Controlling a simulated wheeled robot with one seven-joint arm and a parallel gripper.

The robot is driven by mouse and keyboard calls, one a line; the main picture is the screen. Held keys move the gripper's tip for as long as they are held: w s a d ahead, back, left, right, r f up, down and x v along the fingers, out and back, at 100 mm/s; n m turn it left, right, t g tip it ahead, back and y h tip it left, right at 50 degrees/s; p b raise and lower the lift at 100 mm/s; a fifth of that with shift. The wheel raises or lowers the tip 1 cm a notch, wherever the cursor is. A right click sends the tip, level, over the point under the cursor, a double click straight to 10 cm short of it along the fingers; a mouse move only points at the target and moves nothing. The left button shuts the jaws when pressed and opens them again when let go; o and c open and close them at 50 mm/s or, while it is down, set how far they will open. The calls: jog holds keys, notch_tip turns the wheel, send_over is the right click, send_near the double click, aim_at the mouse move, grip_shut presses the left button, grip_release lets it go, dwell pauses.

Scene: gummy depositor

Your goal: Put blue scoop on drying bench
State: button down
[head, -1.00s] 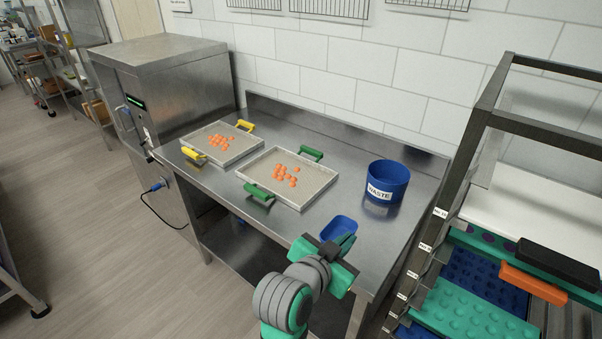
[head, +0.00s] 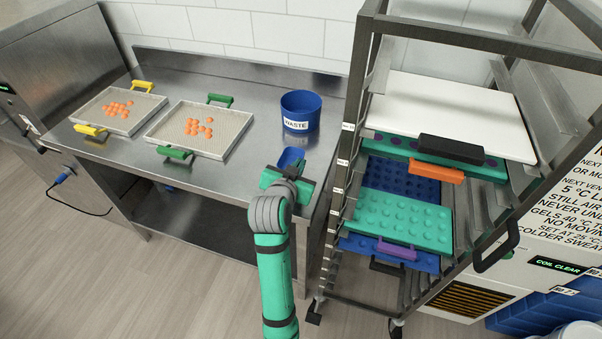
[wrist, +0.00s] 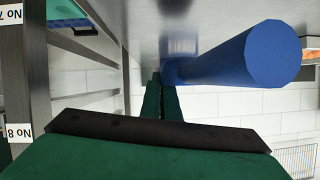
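The blue scoop (head: 290,157) shows in the head view just beyond my gripper (head: 288,176), over the right front part of the steel bench (head: 222,183). My gripper is shut on the scoop, which appears to be held a little above the bench top. In the wrist view, a thick blue handle (wrist: 225,60) runs from the fingertips (wrist: 161,80) towards the camera. The rest of the scoop is hidden there. In the head view my gripper covers the handle.
A blue waste bin (head: 299,113) stands behind the scoop. Two trays of orange gummies (head: 205,142) lie on the bench to the left. A metal rack (head: 345,150) with mould trays stands close on the right. Bare bench top lies between the near tray and the scoop.

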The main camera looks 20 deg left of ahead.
jog(key=shift+w+f, duration=0.2)
jog(key=shift+w, duration=0.05)
jog(key=f, duration=0.2)
jog(key=d+f, duration=0.1)
jog(key=shift+w, duration=0.4)
jog(key=shift+a+f, duration=0.1)
jog(key=shift+f, duration=0.3)
jog(key=shift+s+a, duration=0.15)
jog(key=shift+a, duration=0.35)
jog(key=shift+d+f, duration=0.1)
jog(key=shift+f, duration=0.1)
jog(key=c, duration=2)
grip_release()
jog(key=shift+d, duration=0.1)
jog(key=shift+r, duration=0.2)
